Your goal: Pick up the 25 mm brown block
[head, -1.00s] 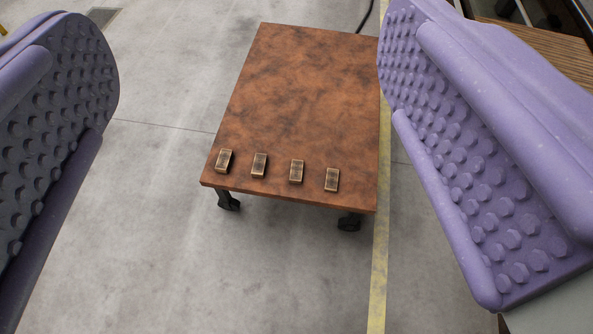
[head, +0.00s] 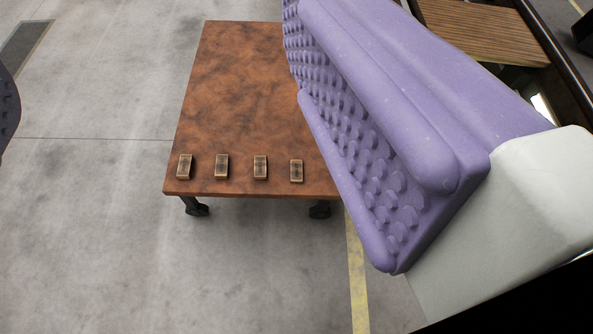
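Several small brown blocks stand in a row near the front edge of the reddish-brown table (head: 240,90). They are a leftmost block (head: 185,166), a second (head: 222,166), a third (head: 260,167) and a rightmost block (head: 296,170). They look alike, with dark worn faces and lighter edges; the rightmost looks slightly smaller. I cannot tell which is 25 mm. My gripper (head: 150,80) is wide open and empty. Its purple studded right finger covers the table's right side in the picture, and only a sliver of its left finger shows at the left edge. No block touches it.
The table stands on dark casters (head: 196,209) on a grey concrete floor (head: 90,240). A yellow floor line (head: 357,280) runs at its right. A wood-slatted surface (head: 480,32) lies at the upper right. Open floor lies left and in front.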

